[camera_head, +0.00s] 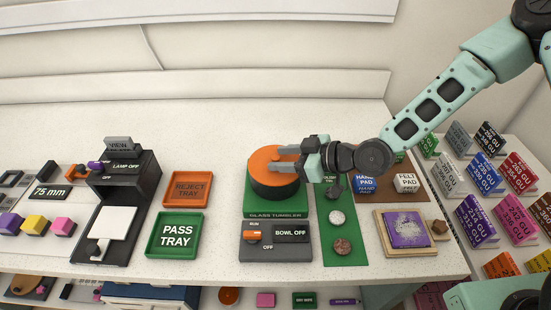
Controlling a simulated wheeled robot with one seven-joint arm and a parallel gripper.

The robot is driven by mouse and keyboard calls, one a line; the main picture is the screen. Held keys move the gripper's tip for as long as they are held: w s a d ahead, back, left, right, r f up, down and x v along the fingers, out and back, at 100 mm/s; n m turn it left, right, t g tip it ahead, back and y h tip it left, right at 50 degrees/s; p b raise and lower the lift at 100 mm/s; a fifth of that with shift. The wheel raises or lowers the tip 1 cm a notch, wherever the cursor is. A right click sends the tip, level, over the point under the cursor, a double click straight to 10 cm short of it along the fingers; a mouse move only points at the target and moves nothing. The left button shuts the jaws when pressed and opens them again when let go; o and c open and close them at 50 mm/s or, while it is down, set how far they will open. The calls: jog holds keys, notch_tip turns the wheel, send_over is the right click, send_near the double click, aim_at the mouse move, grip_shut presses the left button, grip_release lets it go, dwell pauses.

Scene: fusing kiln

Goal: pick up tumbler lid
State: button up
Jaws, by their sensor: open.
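The glass tumbler (266,190) is a dark round drum on a green base labelled "GLASS TUMBLER". Its orange round lid (262,163) lies on top. My gripper (280,162) reaches in from the right, with its two grey fingers over the right part of the lid. The fingers are apart, and nothing shows held between them. Whether they touch the lid cannot be told. The gripper and fingers hide part of the lid's right side.
A grey switch box (277,243) marked "BOWL OFF" stands in front of the tumbler. A green mat (344,255) with small stones lies to the right. The reject tray (187,174) and pass tray (153,247) sit to the left. The counter behind the tumbler is clear.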

jog(key=shift+w+a+f, duration=0.15)
jog(key=shift+a+f, duration=0.05)
jog(key=shift+a, duration=0.15)
jog(key=shift+c, duration=0.3)
grip_shut()
jog(key=shift+r, duration=0.1)
